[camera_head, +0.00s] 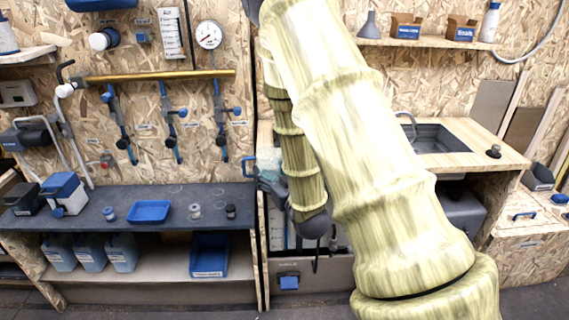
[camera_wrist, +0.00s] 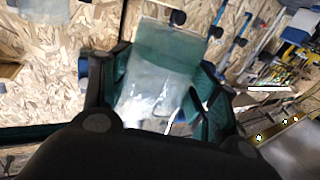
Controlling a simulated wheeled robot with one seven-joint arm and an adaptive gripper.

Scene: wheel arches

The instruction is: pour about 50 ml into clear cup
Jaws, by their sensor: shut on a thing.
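My gripper (camera_head: 270,182) is at the front of the wall, just right of the dark bench. It is shut on a clear container (camera_head: 268,160) with a pale teal tint. In the wrist view my gripper (camera_wrist: 158,92) has its dark fingers on both sides of the container (camera_wrist: 160,82), which is see-through with a teal band at its far end. It looks tilted in that view, but its true tilt and the liquid level are hard to tell. I cannot make out a separate clear cup; my arm hides part of the right-hand counter.
The dark bench (camera_head: 130,197) holds a blue tray (camera_head: 149,211), several small pots and a blue-and-white box (camera_head: 63,192). Blue jugs (camera_head: 90,252) stand on the shelf below. A wooden counter with a sink (camera_head: 437,138) is at right. A brass rail (camera_head: 160,76) crosses the wall.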

